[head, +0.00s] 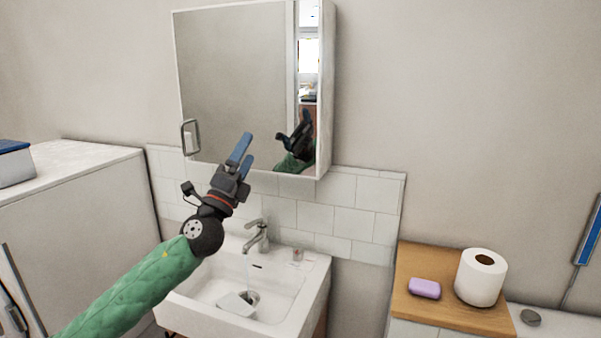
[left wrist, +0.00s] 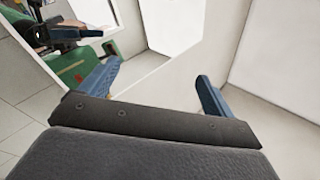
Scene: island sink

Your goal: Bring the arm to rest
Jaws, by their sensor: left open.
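My left arm, in a green sleeve, reaches in from the lower left of the head view. My left gripper (head: 241,151) is raised above the sink, in front of the lower part of the mirror cabinet. Its blue fingers are apart and nothing is between them. In the left wrist view the left gripper (left wrist: 158,88) shows both blue fingers spread wide, with the cabinet and its mirror close beyond. My right gripper is not in the head view.
The mirror cabinet (head: 235,75) has a handle at its lower left and reflects my arm. Below are a sink (head: 290,303) with a tap (head: 258,237) and a container in the basin. At right, a wooden top (head: 440,312) holds purple soap (head: 424,288) and a paper roll (head: 480,280).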

